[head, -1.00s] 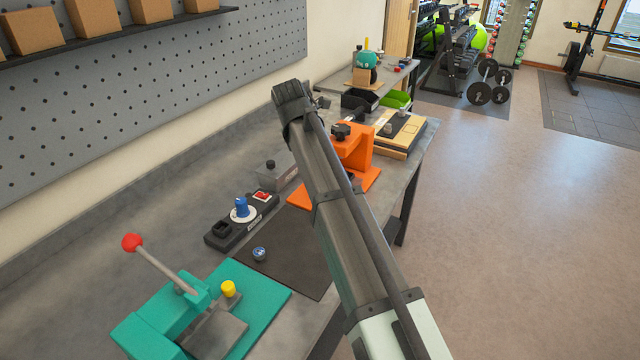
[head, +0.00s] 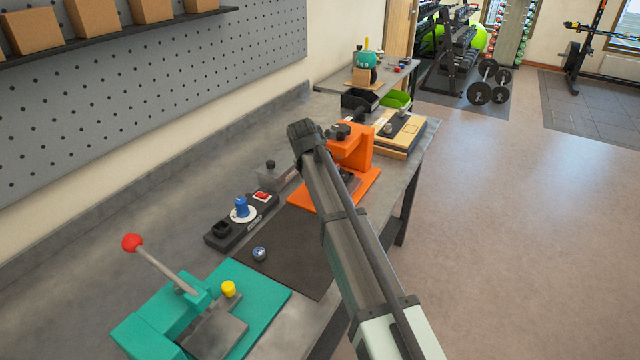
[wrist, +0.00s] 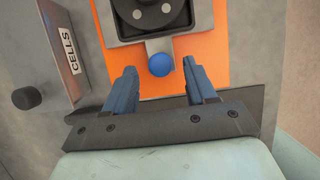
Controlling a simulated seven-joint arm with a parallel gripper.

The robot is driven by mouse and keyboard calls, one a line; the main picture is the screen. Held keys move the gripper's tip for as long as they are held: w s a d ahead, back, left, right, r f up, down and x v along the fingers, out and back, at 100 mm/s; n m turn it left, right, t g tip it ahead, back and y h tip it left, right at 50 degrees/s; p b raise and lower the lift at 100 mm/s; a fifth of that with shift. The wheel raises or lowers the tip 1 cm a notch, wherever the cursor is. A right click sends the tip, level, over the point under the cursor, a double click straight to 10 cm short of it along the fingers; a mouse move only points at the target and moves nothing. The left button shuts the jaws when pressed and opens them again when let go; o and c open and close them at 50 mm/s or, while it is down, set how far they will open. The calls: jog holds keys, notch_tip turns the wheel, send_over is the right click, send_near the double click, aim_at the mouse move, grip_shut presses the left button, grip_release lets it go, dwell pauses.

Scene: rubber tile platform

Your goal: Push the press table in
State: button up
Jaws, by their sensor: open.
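The orange press (head: 364,148) stands on the bench, partly hidden behind my arm in the head view. In the wrist view its orange base plate (wrist: 210,72) carries a grey press table (wrist: 117,22) with a dark recessed block. A grey stem with a blue ball knob (wrist: 160,65) sticks out from the table's near edge. My gripper (wrist: 159,68) is open and empty, its two blue-grey fingers on either side of the knob in the picture. I cannot tell whether they touch anything. The fingers are hidden in the head view.
A grey box labelled CELLS (wrist: 62,50) with a black knob (wrist: 26,98) is left of the press. A black control unit (head: 228,233) and dark mat (head: 300,240) lie nearer, then a teal press (head: 255,290). A wooden-framed tray (head: 415,130) is beyond; the bench edge drops off right.

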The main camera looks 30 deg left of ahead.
jog(key=shift+x, duration=0.95)
jog(key=shift+c, duration=0.2)
grip_shut()
jog(key=shift+w, duration=0.1)
